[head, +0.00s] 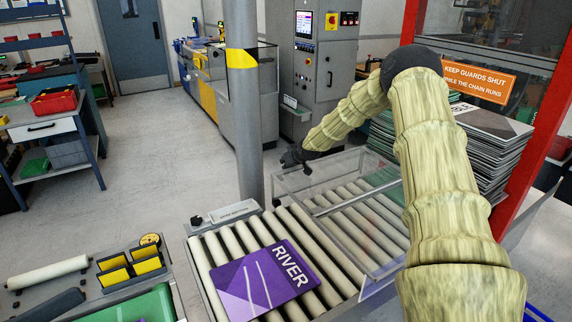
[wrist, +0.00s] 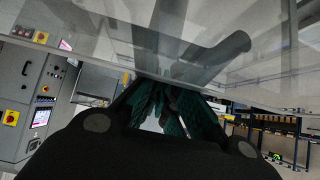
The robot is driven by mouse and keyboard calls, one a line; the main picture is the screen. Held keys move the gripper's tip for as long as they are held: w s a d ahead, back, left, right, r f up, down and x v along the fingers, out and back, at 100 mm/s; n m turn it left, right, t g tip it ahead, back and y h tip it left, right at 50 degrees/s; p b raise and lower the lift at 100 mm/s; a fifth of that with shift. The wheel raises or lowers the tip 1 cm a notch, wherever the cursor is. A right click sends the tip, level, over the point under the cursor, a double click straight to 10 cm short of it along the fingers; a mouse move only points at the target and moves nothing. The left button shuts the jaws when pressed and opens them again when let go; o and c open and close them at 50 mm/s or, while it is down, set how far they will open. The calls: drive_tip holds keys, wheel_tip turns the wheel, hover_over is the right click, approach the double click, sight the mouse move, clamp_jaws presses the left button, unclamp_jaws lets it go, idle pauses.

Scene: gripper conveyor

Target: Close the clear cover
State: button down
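The clear cover (head: 347,219) is a see-through box-like guard over the right part of the roller conveyor. I cannot tell how far its top is tilted. In the wrist view a clear panel (wrist: 70,35) spans the top of the picture, with its edge running across by the fingertips. My gripper (head: 296,157) is small and dark in the head view, near the cover's far left corner. In the wrist view my gripper (wrist: 168,88) has dark green ribbed fingers that come together at the tips. Nothing is seen held between them, and contact with the panel is unclear.
A purple RIVER plate (head: 262,283) lies on the rollers (head: 215,252) left of the cover. A grey post (head: 245,130) stands behind the conveyor. Stacked boards (head: 495,150) and a red frame (head: 533,130) are at right. The floor (head: 140,180) at left is clear.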

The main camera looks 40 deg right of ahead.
drive_tip(key=s+r+b, duration=0.1)
drive_tip(key=s+r, duration=0.3)
drive_tip(key=r, duration=0.6)
drive_tip(key=shift+s+a+r+b, duration=0.25)
drive_tip(key=shift+s+r+b, duration=0.05)
drive_tip(key=shift+r+b, duration=0.05)
idle(0.3)
